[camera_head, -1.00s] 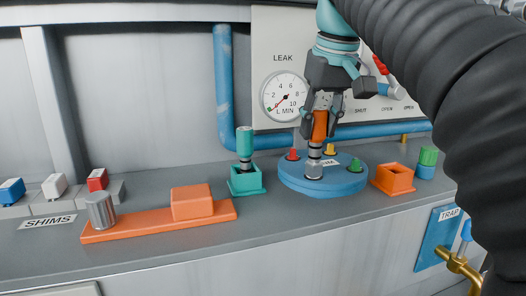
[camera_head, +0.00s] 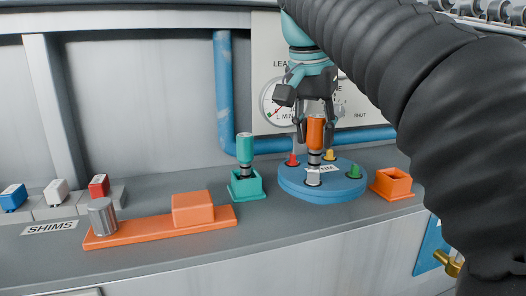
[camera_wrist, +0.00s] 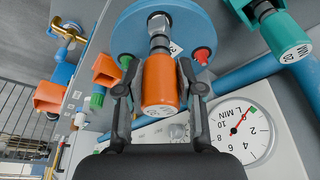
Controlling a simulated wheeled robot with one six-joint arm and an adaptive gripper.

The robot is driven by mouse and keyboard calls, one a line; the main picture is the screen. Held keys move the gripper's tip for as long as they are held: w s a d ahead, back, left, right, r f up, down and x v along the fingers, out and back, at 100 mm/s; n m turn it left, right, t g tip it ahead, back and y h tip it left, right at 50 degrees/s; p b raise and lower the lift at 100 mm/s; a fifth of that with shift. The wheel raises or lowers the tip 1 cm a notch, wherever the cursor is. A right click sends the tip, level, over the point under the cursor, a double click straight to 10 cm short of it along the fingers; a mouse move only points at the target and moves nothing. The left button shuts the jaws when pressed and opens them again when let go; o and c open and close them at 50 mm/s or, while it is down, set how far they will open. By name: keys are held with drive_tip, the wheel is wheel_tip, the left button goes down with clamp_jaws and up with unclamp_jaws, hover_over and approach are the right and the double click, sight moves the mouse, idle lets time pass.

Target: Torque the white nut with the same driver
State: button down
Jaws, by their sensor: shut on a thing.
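My gripper (camera_head: 315,128) is shut on the orange driver (camera_head: 315,134) and holds it nearly upright over the front of the blue disc (camera_head: 295,190). The driver's dark and silver lower end meets a pale silver piece (camera_head: 313,179), where the white nut would be; I cannot tell socket from nut there. In the wrist view, the driver (camera_wrist: 160,82) lies between my two fingers, its metal end (camera_wrist: 158,40) over the disc (camera_wrist: 125,35). The red nut (camera_head: 293,160), yellow nut (camera_head: 330,155) and green nut (camera_head: 354,171) stand around it.
A teal driver (camera_head: 244,148) stands in a teal holder (camera_head: 245,185) left of the disc. An empty orange holder (camera_head: 393,183) is at its right. An orange bar (camera_head: 150,228) with a grey cylinder (camera_head: 102,215) lies left. A blue pipe (camera_head: 224,90) and gauge panel are behind.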

sight(313, 117)
drive_tip(key=shift+m+p, duration=0.3)
drive_tip(key=shift+m, duration=0.5)
drive_tip(key=c, duration=0.7)
unclamp_jaws()
drive_tip(key=shift+v, duration=2.4)
drive_tip(key=s+a, duration=0.8)
drive_tip(key=s, duration=0.1)
drive_tip(key=s+d+f+n+t, duration=0.1)
drive_tip(key=d+f, duration=0.4)
drive_tip(key=f, duration=0.6)
drive_tip(key=s+d+f+n+y, duration=0.1)
drive_tip(key=s+d+f+n, duration=0.3)
drive_tip(key=f, duration=0.7)
drive_tip(key=s+d+f+n+t, duration=0.1)
drive_tip(key=s+d+f+n, duration=0.1)
drive_tip(key=d+f, duration=0.4)
drive_tip(key=shift+s+d+f+n+t+y, duration=0.1)
drive_tip(key=shift+f+n+t+y, duration=0.1)
drive_tip(key=shift+f, duration=1)
drive_tip(key=shift+s+d+f+n+t+y, duration=0.1)
drive_tip(key=shift+s+f+n+y, duration=0.1)
drive_tip(key=shift+f, duration=1)
